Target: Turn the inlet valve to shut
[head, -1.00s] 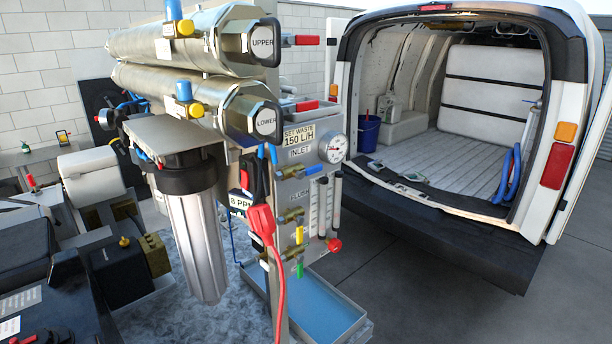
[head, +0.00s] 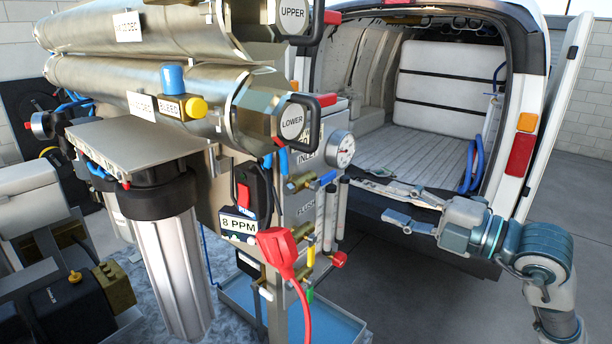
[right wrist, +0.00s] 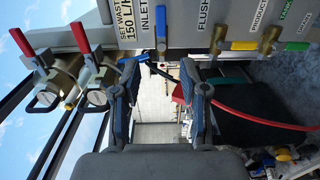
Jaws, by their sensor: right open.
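The inlet valve has a blue lever (head: 328,178) and a brass body (head: 300,183), under the INLET label (head: 308,158) on the panel's front. In the head view the lever points out toward the right. My right gripper (head: 394,204) is open and empty, right of and a little below the valve, apart from it, with its fingers pointing left at the panel. My left gripper is out of view.
A pressure gauge (head: 340,149) and flow tubes (head: 336,212) stand close beside the valve. A red plug with cable (head: 280,252) hangs in front, near a yellow lever (head: 311,250). A blue tray (head: 240,306) lies below. The van (head: 440,140) is open behind.

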